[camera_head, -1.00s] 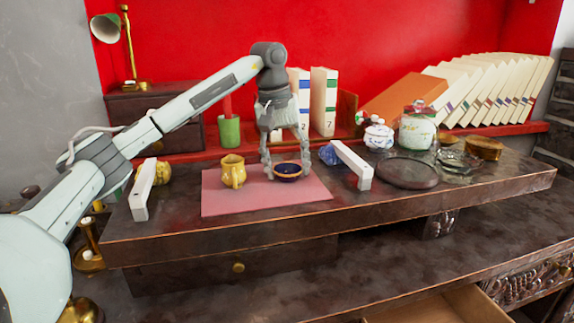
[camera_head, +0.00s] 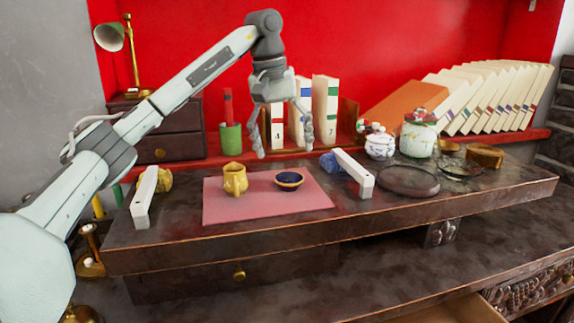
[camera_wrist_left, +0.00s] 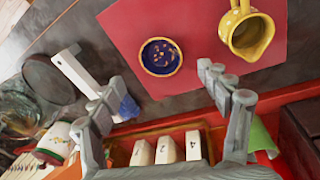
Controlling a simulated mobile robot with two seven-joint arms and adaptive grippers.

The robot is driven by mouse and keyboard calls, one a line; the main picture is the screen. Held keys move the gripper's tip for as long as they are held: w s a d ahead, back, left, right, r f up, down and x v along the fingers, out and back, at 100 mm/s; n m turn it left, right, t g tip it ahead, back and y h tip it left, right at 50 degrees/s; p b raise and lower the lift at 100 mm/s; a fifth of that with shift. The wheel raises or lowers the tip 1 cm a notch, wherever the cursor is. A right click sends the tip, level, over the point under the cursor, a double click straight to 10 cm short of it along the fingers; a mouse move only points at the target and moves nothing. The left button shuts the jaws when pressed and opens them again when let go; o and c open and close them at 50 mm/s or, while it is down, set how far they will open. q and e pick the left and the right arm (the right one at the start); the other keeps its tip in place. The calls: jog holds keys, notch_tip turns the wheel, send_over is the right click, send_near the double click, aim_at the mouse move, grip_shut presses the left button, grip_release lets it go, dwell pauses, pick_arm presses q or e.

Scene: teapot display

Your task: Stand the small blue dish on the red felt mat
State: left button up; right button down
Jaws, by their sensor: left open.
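The small blue dish (camera_head: 289,180) stands upright on the red felt mat (camera_head: 235,209), right of the yellow jug (camera_head: 235,178). My left gripper (camera_head: 285,152) is open and empty, raised above and behind the dish, apart from it. In the left wrist view the dish (camera_wrist_left: 161,57) shows its dark blue inside with gold marks, lying fully on the mat (camera_wrist_left: 130,25). The open fingers (camera_wrist_left: 155,95) are clear of the dish there. My right gripper is in neither view.
A white block (camera_head: 354,172) and a blue crumpled thing (camera_head: 329,161) lie right of the mat, near a dark round tray (camera_head: 408,181). Another white block (camera_head: 144,196) lies at left. White-spined books (camera_head: 325,105) and a green cup (camera_head: 231,139) stand behind.

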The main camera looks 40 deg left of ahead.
pick_arm(q)
jog(key=r, duration=0.3)
jog(key=r+p, duration=0.1)
jog(key=r, duration=0.1)
jog(key=shift+s+a, duration=0.15)
jog(key=shift+s, duration=0.25)
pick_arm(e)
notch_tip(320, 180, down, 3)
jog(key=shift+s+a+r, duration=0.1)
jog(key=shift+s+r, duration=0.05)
